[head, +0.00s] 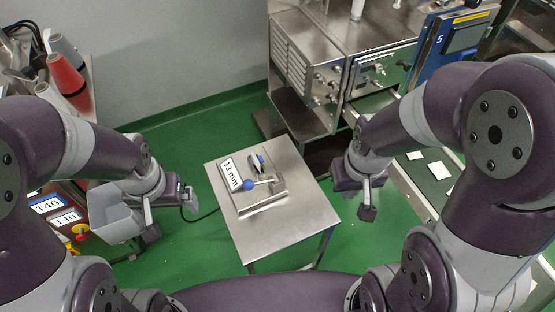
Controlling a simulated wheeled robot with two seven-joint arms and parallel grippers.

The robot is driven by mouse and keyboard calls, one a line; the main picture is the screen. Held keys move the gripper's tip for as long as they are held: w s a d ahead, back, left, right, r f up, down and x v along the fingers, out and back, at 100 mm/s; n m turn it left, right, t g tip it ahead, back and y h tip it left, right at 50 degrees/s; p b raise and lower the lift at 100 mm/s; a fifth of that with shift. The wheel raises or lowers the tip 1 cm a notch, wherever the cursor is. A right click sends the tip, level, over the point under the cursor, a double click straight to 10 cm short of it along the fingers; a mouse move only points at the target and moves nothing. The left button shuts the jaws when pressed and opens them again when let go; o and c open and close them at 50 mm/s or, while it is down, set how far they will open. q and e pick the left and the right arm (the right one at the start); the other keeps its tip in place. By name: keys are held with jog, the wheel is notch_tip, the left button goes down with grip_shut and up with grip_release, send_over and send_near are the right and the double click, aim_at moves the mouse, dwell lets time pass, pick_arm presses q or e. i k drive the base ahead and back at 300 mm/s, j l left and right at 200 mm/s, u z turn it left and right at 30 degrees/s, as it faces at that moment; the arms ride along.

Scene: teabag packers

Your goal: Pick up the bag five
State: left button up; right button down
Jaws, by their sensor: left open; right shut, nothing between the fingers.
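Small white bags lie on a dark green conveyor at the right: one (415,155) nearer its far end and one (439,170) a little closer to me. I cannot tell which of them is bag five. My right gripper (367,212) is shut and empty, pointing down left of the conveyor, apart from the bags. My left gripper (171,214) is open and empty at the left, beside a grey bin and far from the bags. My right arm hides part of the conveyor.
A steel table (285,228) in the middle holds a plate device with blue knobs and a "13 mm" label (230,174). A steel machine (335,75) with a blue panel marked 5 (447,40) stands behind. A grey bin (112,213) is at left.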

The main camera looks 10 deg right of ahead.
aim_at(257, 162)
jog(key=k+z, duration=0.1)
jog(key=k, duration=0.55)
jog(key=i+j+z, duration=0.15)
jog(key=z, duration=0.25)
jog(key=j+z, duration=0.4)
jog(key=i+j+z, duration=0.15)
jog(key=z, duration=0.25)
jog(key=j+z, duration=0.3)
jog(key=z, duration=0.15)
jog(key=j, duration=0.7)
